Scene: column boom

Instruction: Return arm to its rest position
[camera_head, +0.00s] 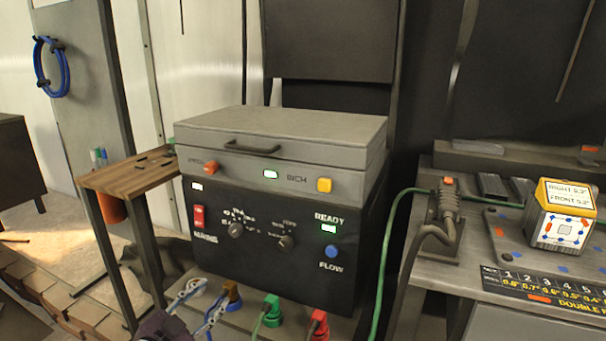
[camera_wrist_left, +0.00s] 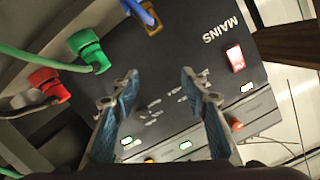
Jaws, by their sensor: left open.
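My left gripper (camera_head: 208,300) is at the bottom of the head view, in front of the lower left part of the black control box (camera_head: 270,275). Its two blue-grey fingers are spread apart. In the left wrist view the gripper (camera_wrist_left: 161,78) is open with nothing between the fingers, and the box's panel (camera_wrist_left: 185,50) shows behind them, tilted in the picture. A small part of my dark left arm shows below the fingers in the head view. My right gripper is in neither view.
A brown-orange plug (camera_head: 234,294), a green plug (camera_head: 271,308) and a red plug (camera_head: 319,322) with cables sit below the box. A wooden side shelf (camera_head: 125,178) stands left. A workbench (camera_head: 500,265) with a yellow block (camera_head: 562,215) stands right. A green cable (camera_head: 385,255) hangs between.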

